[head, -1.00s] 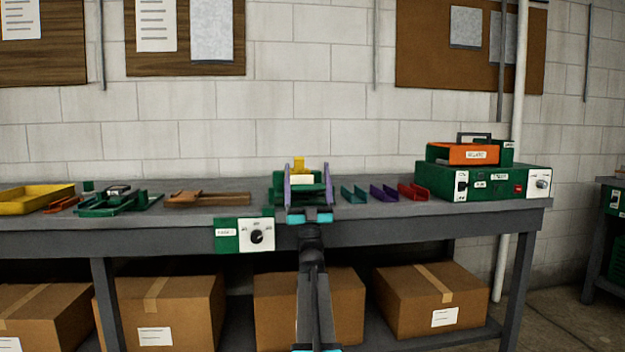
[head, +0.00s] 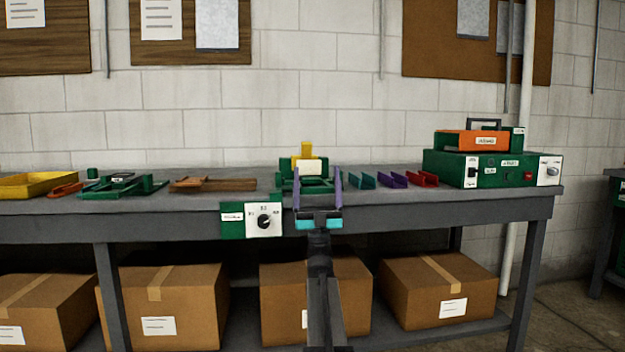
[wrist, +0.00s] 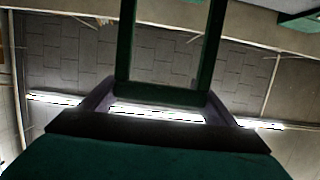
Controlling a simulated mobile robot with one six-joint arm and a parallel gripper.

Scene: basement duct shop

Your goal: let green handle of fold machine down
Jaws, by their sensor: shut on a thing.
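The fold machine (head: 290,177) stands on the bench, a green frame with a yellow upright part (head: 306,150) and a whitish plate on it. My gripper (head: 318,172) is in front of it, with two purple fingers on a teal base. In the wrist view, the green handle (wrist: 160,93) shows as two side bars joined by a crossbar. The crossbar lies between my gripper's fingers (wrist: 160,97), and my gripper is shut on it. My fingers partly hide the machine's front in the head view.
A green control box with a dial (head: 264,221) hangs on the bench's front edge, left of my gripper. A brown wooden piece (head: 230,185) lies left. Cardboard boxes (head: 190,305) sit below.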

